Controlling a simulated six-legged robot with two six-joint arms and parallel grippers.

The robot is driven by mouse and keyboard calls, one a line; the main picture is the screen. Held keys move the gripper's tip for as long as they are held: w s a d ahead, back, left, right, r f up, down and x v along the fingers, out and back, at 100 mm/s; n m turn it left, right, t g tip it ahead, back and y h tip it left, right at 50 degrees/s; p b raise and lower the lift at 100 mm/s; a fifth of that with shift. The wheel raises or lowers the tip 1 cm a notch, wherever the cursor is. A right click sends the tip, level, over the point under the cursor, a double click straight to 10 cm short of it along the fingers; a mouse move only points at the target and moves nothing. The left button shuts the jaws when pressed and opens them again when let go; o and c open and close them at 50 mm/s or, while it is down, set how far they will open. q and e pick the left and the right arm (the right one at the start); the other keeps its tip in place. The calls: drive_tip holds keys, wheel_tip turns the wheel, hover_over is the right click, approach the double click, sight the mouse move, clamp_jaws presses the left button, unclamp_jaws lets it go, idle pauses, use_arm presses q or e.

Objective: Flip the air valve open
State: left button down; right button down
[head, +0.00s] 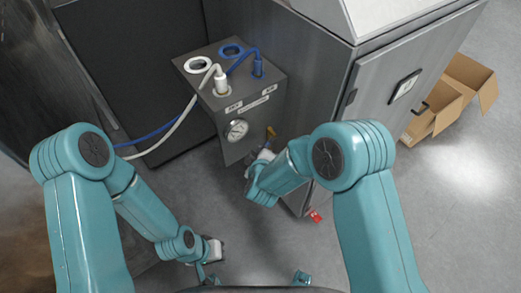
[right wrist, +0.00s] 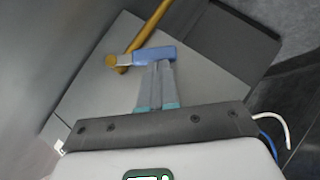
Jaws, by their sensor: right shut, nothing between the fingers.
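The air valve shows in the right wrist view as a blue handle (right wrist: 150,54) on a yellow-brass pipe (right wrist: 150,24). The handle lies across the lower end of the pipe and sticks out to the right. My right gripper (right wrist: 157,68) is shut and empty, its fingertips right at the handle; I cannot tell whether they touch it. In the head view, the right gripper (head: 258,160) is below the grey control box, and a brass piece (head: 271,131) shows just above it; the handle is mostly hidden there. My left gripper (head: 213,250) hangs low at left, its fingers unclear.
The grey control box (head: 262,106) carries a round gauge (head: 236,130), a white plug (head: 220,82) and a blue plug (head: 258,66) with cables running left. A steel cabinet (head: 375,95) stands right of it. An open cardboard box (head: 440,105) is far right.

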wheel_tip(320, 180, down, 5)
drive_tip(key=w+d+n+t+h+b, duration=0.2)
drive_tip(key=n+t+h+b, duration=0.1)
drive_tip(key=b, duration=0.7)
drive_tip(key=shift+d+n+t, duration=0.35)
drive_tip(key=shift+n+t, duration=0.45)
drive_tip(key=shift+t, duration=0.4)
drive_tip(key=s+a+p, duration=0.1)
drive_tip(key=s, duration=0.6)
drive_tip(key=shift+s+r, duration=0.2)
drive_tip(key=shift+r, duration=0.05)
